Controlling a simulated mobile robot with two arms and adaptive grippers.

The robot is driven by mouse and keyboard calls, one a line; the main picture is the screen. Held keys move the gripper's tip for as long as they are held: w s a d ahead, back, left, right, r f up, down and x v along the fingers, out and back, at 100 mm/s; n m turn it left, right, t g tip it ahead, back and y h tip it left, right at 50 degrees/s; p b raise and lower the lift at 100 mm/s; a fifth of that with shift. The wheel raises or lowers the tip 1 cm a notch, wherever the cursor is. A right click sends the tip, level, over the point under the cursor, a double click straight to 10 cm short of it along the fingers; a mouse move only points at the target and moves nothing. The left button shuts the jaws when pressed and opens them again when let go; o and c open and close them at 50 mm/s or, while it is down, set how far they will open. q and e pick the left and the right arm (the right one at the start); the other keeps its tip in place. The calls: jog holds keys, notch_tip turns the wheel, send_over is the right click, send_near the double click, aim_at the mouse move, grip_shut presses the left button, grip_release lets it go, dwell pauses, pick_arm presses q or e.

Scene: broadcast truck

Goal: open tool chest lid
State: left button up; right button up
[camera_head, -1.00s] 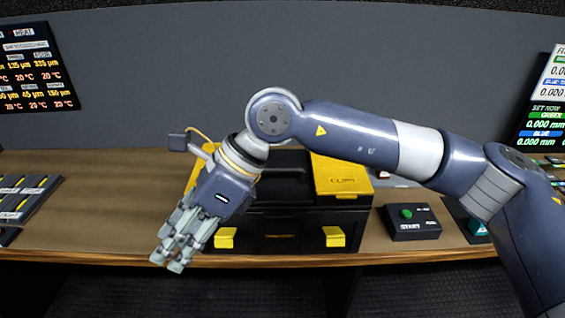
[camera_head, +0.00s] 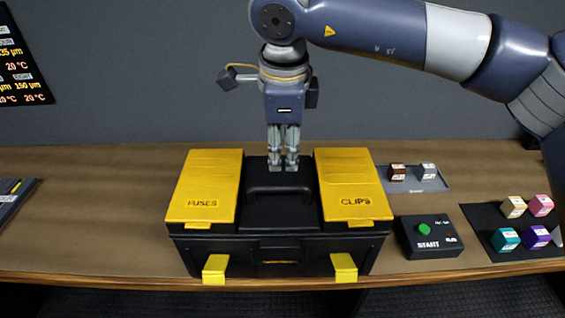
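The tool chest (camera_head: 280,245) is black with two yellow top panels, marked FUSES (camera_head: 205,187) and CLIPS (camera_head: 350,187). It stands on the bench near its front edge, and its lid is down. A black handle (camera_head: 279,194) lies between the panels. Two yellow latches (camera_head: 215,269) and (camera_head: 343,267) are on the front. My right gripper (camera_head: 283,168) points down over the back middle of the lid, behind the handle. Its fingers are close together with nothing seen between them. I cannot tell whether the fingertips touch the lid. My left gripper is not in view.
A black box with a green START button (camera_head: 424,240) stands right of the chest. Behind it is a small tray (camera_head: 440,185) with two blocks. A dark mat (camera_head: 480,222) with several coloured blocks lies farther right. The bench (camera_head: 90,215) left of the chest is mostly clear.

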jog(key=p, duration=0.3)
send_over(283, 186)
jog(key=s, duration=0.2)
jog(key=f, duration=0.6)
jog(key=shift+w+f, duration=0.2)
jog(key=shift+w, duration=0.05)
jog(key=shift+w+f+p, duration=0.15)
jog(key=shift+w+f, duration=0.1)
jog(key=shift+f, duration=0.4)
jog(key=shift+w+f+p, duration=0.15)
jog(key=shift+w+f, duration=0.1)
jog(key=shift+f, duration=1)
jog(key=shift+w, duration=0.1)
jog(key=c, duration=0.8)
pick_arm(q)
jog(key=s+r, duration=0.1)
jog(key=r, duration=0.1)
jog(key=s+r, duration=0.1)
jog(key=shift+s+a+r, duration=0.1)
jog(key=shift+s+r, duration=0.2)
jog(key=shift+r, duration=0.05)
pick_arm(e)
grip_shut()
